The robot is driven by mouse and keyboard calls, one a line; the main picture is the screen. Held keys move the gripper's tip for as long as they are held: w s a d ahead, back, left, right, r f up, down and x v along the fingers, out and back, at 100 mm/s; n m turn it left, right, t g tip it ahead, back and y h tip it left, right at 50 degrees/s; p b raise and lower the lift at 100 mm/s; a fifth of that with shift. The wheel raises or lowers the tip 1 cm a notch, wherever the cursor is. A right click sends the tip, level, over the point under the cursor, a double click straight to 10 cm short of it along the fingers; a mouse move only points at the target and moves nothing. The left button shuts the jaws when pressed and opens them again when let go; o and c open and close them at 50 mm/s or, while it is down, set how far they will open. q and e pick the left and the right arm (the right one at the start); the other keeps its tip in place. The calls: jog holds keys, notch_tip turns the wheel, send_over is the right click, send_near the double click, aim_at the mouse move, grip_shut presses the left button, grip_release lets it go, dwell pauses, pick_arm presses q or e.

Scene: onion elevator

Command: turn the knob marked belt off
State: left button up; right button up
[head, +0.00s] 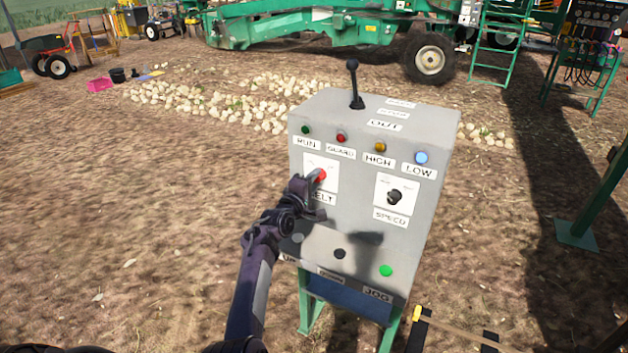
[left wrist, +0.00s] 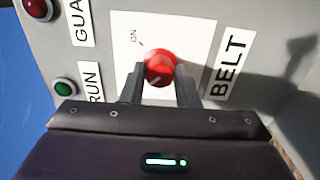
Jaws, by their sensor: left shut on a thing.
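The red belt knob (head: 321,175) is on a white plate on the front of the grey control box (head: 432,150), above a label reading BELT. In the left wrist view the red knob (left wrist: 159,68) sits between the fingers of my left gripper (left wrist: 160,86), which is shut on it. A light mark on the knob and the word ON on the plate show in that view. In the head view my left gripper (head: 312,183) reaches the knob from the lower left and covers part of the plate. My right gripper is not in view.
Beside the belt plate is a black SPEED knob (head: 394,196). A black lever (head: 354,84) stands on top, with RUN, GUARD, HIGH and LOW lamps below it. A green button (head: 385,270) is low on the box. Onions (head: 210,105) lie on the ground behind.

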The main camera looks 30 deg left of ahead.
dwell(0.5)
pick_arm(q)
jog(key=o, duration=1)
jog(key=shift+s, duration=0.15)
jog(key=shift+s+b, duration=0.4)
jog(key=shift+s, duration=3.4)
